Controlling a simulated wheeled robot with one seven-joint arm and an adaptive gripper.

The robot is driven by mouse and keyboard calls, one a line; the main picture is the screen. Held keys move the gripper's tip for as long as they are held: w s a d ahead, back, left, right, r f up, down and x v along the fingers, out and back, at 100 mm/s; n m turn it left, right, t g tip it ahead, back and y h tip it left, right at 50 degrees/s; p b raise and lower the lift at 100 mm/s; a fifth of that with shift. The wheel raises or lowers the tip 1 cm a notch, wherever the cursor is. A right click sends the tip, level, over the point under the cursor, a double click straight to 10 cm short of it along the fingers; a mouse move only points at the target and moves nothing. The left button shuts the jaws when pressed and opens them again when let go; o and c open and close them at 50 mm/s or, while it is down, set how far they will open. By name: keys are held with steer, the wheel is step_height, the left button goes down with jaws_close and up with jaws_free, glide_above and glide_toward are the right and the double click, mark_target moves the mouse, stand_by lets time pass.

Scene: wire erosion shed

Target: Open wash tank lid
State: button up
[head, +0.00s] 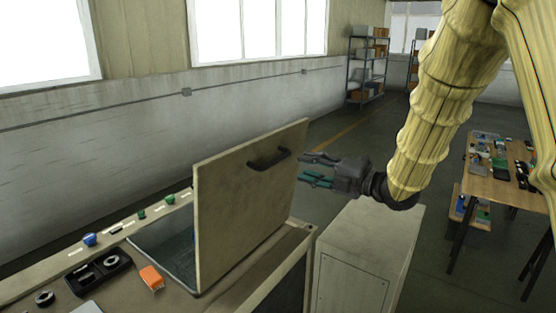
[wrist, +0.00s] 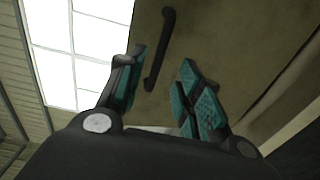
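The wash tank lid (head: 240,205) is a beige flat panel that stands up nearly vertical from the tank top. Its dark bar handle (head: 269,159) is on the face toward my gripper, near the upper edge. The tank opening (head: 165,243) shows dark to the left of the lid. My gripper (head: 318,170) is to the right of the lid, apart from the handle, with its fingers spread and nothing between them. In the wrist view the teal-padded fingers (wrist: 160,95) are apart, and the handle (wrist: 159,50) lies beyond them on the lid's face.
On the tank's worktop are an orange block (head: 152,278), a black tray with round parts (head: 98,272) and a blue knob (head: 90,239). A pale cabinet (head: 365,260) stands below my gripper. A wooden table (head: 495,185) with many small items is at the right.

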mark_target(281, 160)
steer(key=p+x, duration=0.3)
steer(key=x, duration=0.5)
steer(key=shift+w+a+r, duration=0.1)
steer(key=shift+w+a, duration=0.05)
steer(key=shift+a, duration=0.1)
steer(key=shift+p+x, duration=0.5)
steer(key=shift+x, duration=0.35)
jaws_close()
